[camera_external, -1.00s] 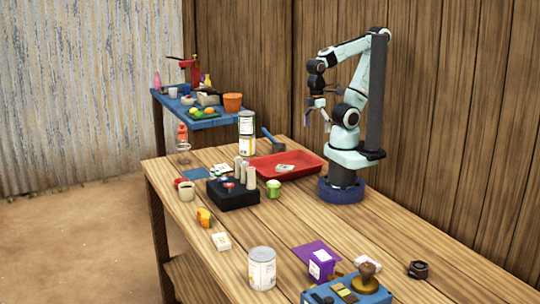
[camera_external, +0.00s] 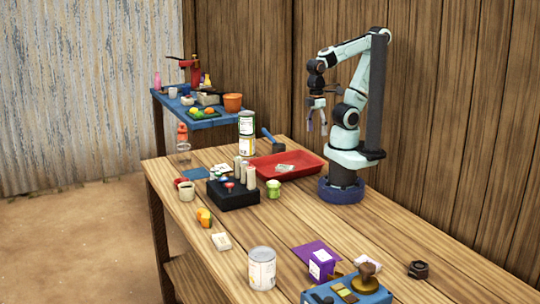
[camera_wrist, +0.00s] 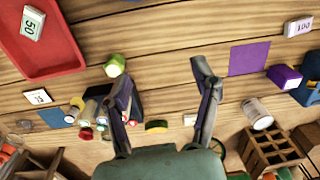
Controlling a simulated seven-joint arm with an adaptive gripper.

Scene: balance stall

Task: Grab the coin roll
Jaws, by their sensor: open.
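In the wrist view, similar cylinders (camera_wrist: 90,108) show at lower left, partly hidden behind my left finger. My gripper (camera_external: 317,127) is open and empty, hanging high above the table in front of my arm, to the right of the box. In the wrist view, bare planks show between the fingers of my gripper (camera_wrist: 163,78).
A red tray (camera_external: 312,159) with a white block lies behind the box. A white can (camera_external: 262,268), purple box (camera_external: 321,265) and blue stand are in front.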

